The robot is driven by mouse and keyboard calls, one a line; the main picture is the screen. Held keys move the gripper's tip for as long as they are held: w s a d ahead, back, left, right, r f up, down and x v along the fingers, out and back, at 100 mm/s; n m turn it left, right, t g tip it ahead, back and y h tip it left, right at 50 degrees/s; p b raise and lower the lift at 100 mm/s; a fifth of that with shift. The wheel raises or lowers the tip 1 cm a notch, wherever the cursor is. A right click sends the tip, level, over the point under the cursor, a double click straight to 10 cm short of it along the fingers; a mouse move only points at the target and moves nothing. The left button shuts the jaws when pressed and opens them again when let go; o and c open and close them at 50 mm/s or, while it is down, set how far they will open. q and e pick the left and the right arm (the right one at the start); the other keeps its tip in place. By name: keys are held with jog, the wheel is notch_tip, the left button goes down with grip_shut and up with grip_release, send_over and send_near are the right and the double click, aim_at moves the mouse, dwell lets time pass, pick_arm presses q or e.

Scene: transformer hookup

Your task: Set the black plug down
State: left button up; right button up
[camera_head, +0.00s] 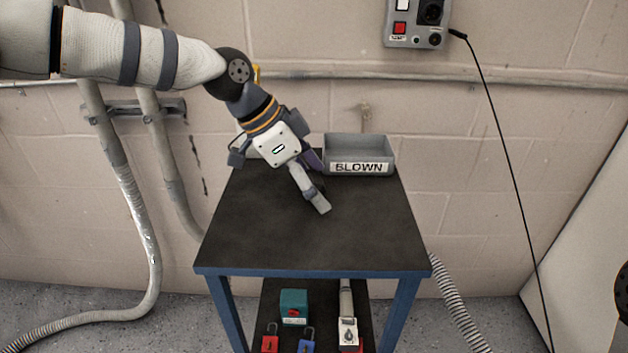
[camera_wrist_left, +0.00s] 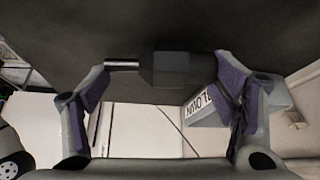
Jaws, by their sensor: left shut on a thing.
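The black plug (camera_wrist_left: 180,69) shows in the left wrist view, with a dark blocky body and a thin metal pin on its left end. It lies across between the two purple-padded fingers of my left gripper (camera_wrist_left: 162,78), which is shut on it. In the head view my left gripper (camera_head: 314,192) points down over the rear middle of the black tabletop (camera_head: 300,240). The plug is hidden behind the fingers there. The dark tabletop is close to the plug in the wrist view; I cannot tell whether they touch. My right gripper is not in view.
A grey bin (camera_head: 382,150) labelled BLOWN stands at the table's back right, close to my left gripper. The front of the tabletop is clear. A teal box (camera_head: 293,306) and padlocks sit on the lower shelf. A black cable hangs from the wall control box (camera_head: 416,22).

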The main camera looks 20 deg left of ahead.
pick_arm(q)
jog(key=o, duration=1.3)
jog(key=shift+f, duration=0.15)
jog(key=shift+c, duration=0.2)
jog(key=p+v, duration=0.1)
jog(key=v, duration=1.1)
jog(key=shift+r, duration=0.2)
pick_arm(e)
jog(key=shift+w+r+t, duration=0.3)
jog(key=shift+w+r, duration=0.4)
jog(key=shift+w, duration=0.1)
pick_arm(q)
jog(key=shift+a, duration=0.1)
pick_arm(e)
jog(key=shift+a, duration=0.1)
